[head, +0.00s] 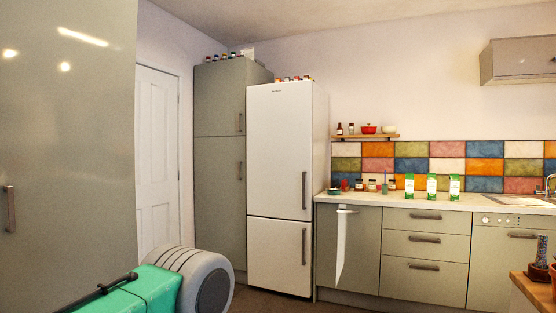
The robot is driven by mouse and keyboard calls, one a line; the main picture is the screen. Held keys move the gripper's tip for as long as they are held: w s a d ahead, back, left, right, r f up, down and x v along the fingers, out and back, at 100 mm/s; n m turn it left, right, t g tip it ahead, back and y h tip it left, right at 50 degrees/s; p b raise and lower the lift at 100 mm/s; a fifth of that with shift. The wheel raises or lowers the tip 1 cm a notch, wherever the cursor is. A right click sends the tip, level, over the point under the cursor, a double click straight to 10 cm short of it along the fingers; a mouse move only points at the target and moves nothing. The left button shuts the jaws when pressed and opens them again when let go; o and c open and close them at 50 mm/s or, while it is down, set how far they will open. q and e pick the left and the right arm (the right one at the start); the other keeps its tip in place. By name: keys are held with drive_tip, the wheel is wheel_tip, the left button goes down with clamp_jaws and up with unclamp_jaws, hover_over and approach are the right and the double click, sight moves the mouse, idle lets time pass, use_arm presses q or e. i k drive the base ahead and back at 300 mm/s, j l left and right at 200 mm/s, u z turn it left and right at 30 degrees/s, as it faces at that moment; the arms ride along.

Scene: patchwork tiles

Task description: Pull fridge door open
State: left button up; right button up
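The white fridge (279,150) stands at the middle back, between a tall grey-green cabinet and the counter. Its upper door has a vertical bar handle (304,190) on the right side. The lower door has a similar handle (304,246) near its top right. Both doors look shut. Neither of my grippers shows in the head view, so nothing is seen touching the fridge.
Tall grey-green cabinets (220,170) stand left of the fridge, beside a white room door (157,150). A counter (400,202) with cartons runs right. A green case (130,293) and a wooden-topped surface (535,292) sit at the front edges. Dark floor shows before the fridge.

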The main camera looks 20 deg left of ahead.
sight(279, 116)
drive_tip(key=i+j+u, duration=0.2)
drive_tip(key=i, duration=0.2)
drive_tip(key=i+u, duration=0.2)
drive_tip(key=i, duration=0.2)
drive_tip(key=i+u, duration=0.1)
drive_tip(key=i, duration=2.05)
